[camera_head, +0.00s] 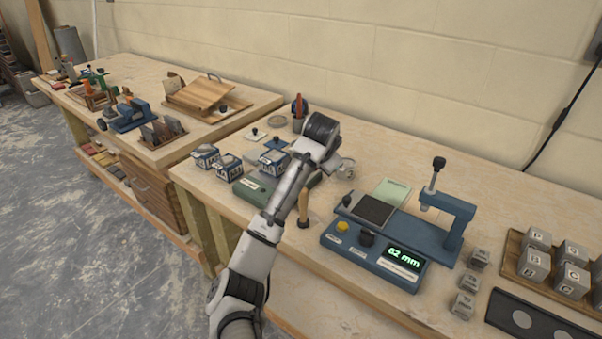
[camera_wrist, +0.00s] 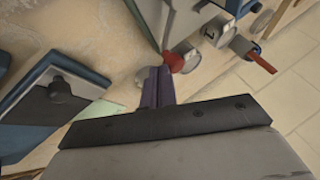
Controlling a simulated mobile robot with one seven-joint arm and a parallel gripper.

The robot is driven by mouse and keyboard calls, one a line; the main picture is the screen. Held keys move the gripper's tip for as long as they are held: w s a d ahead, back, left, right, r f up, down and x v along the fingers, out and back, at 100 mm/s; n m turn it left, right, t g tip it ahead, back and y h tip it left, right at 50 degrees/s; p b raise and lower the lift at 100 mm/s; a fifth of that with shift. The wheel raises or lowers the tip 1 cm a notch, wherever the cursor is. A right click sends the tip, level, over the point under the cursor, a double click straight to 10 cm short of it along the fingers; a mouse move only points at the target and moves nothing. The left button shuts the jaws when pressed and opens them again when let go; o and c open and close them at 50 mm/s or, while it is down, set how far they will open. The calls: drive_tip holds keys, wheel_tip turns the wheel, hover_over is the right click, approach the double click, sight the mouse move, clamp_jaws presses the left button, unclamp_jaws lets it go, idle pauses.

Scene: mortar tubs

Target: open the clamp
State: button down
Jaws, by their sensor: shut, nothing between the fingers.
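A blue gauge stand (camera_head: 450,237), with an upright arm and a black-topped spindle (camera_head: 433,182), is the most clamp-like thing near me. Its display reads 62 mm. I cannot tell which part is the clamp or whether it is shut. My gripper (camera_wrist: 157,72) shows in the wrist view, with its dark fingers together and empty. In the head view my own arm largely hides the fingers, left of the stand. The wrist view shows blue framing with a black knob (camera_wrist: 60,89) to the left of my fingers, apart from them. A small red thing (camera_wrist: 173,62) lies by the fingertips.
Labelled tubs (camera_head: 228,166) and a green box (camera_head: 251,187) sit left of my arm. A wooden handle (camera_head: 303,207) stands beside it. Grey lettered blocks (camera_head: 534,264) fill a tray at right. Another bench at left holds a blue vise-like device (camera_head: 128,118). The wall runs behind.

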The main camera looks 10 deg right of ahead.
drive_tip(key=shift+w+d+n+y+p, duration=0.15)
drive_tip(key=shift+w+n+y+p, duration=0.35)
drive_tip(key=shift+w+n, duration=0.3)
drive_tip(key=shift+w, duration=0.15)
